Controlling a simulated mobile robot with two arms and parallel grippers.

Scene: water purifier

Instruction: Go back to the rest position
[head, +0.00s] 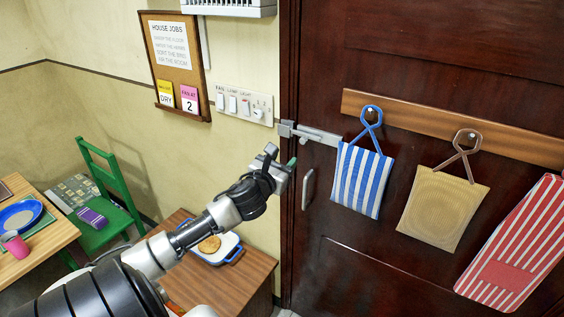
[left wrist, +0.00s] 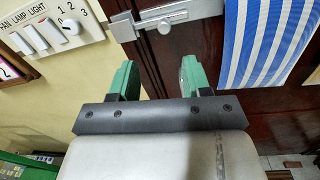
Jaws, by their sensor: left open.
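My left arm reaches up from the bottom of the head view. My left gripper (head: 281,163) is in front of the dark wooden door's left edge, below the metal bolt (head: 315,134). In the left wrist view its two green fingers (left wrist: 156,80) stand apart with nothing between them. The bolt (left wrist: 165,20) shows beyond the fingertips there, apart from them as far as I can see. My right gripper is not in view.
A switch panel (head: 244,104) and a notice board (head: 175,62) are on the wall. Striped and tan bags, including a blue-striped bag (head: 361,179), hang on the door (head: 345,275). A low wooden cabinet (head: 245,280) holds a white dish (head: 223,254). A green chair (head: 117,188) stands left.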

